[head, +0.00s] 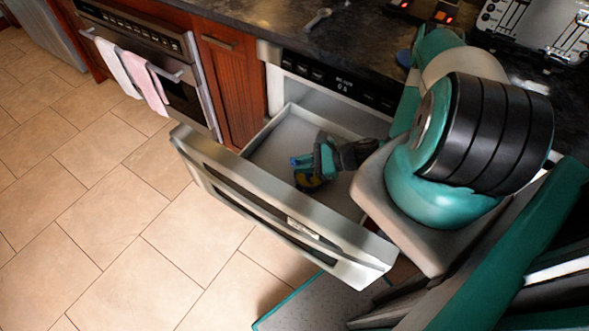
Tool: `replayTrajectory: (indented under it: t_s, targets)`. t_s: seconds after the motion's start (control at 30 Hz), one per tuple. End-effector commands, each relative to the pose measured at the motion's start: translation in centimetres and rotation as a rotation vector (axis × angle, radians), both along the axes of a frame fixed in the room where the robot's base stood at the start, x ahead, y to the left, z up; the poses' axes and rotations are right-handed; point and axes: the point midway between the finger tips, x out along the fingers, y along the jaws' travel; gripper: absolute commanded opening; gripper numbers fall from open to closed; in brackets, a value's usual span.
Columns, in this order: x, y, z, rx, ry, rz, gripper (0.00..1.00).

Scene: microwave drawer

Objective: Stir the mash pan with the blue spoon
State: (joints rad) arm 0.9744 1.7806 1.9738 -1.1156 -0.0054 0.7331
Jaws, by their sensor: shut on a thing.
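The microwave drawer (280,205) is pulled open. My gripper (306,164) reaches down into it from the right, its teal fingers above the drawer floor. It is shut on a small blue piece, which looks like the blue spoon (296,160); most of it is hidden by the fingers. A small dark pan with a yellowish content (308,181), likely the mash pan, sits in the drawer just below my gripper. My fingers cover part of it. I cannot tell whether the spoon touches the mash.
A grey spoon-like utensil (318,18) lies on the dark counter (355,35). A toaster (535,30) stands at the right back. An oven (150,65) with towels (135,75) is at the left. The tiled floor (110,210) left of the drawer is clear.

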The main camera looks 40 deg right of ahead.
Motion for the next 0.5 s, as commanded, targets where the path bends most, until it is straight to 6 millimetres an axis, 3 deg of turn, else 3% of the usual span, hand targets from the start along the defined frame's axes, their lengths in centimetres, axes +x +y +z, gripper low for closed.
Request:
replayTrajectory:
  t_s: [0.33, 0.5]
  targets:
    - [0.7, -0.1, 0.2, -0.024, -0.016, 0.021, 0.00]
    - [0.7, -0.1, 1.3, -0.025, -0.018, 0.019, 0.00]
